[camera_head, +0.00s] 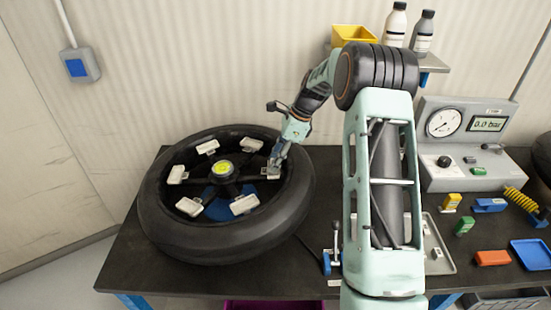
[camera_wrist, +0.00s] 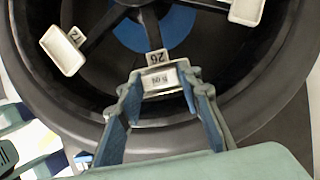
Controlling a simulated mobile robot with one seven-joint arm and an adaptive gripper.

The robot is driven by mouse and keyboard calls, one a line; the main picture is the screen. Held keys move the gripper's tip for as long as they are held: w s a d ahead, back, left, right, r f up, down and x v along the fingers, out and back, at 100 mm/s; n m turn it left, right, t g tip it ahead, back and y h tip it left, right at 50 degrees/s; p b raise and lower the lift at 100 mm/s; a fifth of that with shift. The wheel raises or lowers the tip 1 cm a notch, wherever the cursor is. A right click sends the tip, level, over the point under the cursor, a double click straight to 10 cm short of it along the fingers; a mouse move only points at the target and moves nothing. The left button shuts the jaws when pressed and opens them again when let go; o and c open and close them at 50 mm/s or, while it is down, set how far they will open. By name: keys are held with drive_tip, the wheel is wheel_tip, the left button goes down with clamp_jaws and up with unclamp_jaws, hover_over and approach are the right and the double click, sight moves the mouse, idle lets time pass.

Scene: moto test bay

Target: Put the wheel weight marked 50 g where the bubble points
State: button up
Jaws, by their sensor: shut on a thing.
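My gripper (camera_head: 276,166) is over the right side of the wheel (camera_head: 165,236). In the wrist view my gripper (camera_wrist: 158,88) is shut on a small silver weight (camera_wrist: 157,79). The weight's label is upside down and too small to read surely. The weight is right by a numbered tag (camera_wrist: 155,57) on the wheel; I cannot tell whether it rests there or hangs just above. A yellow-green bubble level (camera_head: 223,169) sits at the wheel's hub; its bubble is too small to make out.
Several white trays, such as a left one (camera_head: 177,175) and a front one (camera_head: 244,204), sit around inside the wheel. A gauge box (camera_head: 462,165) stands at right, with coloured blocks and a blue tray (camera_head: 530,254) on the dark bench (camera_head: 125,270).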

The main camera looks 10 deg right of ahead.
drive_tip(key=o, duration=1.2)
drive_tip(key=shift+o, duration=1.6)
drive_tip(key=shift+r+p, duration=2.65)
drive_tip(key=shift+r, duration=0.85)
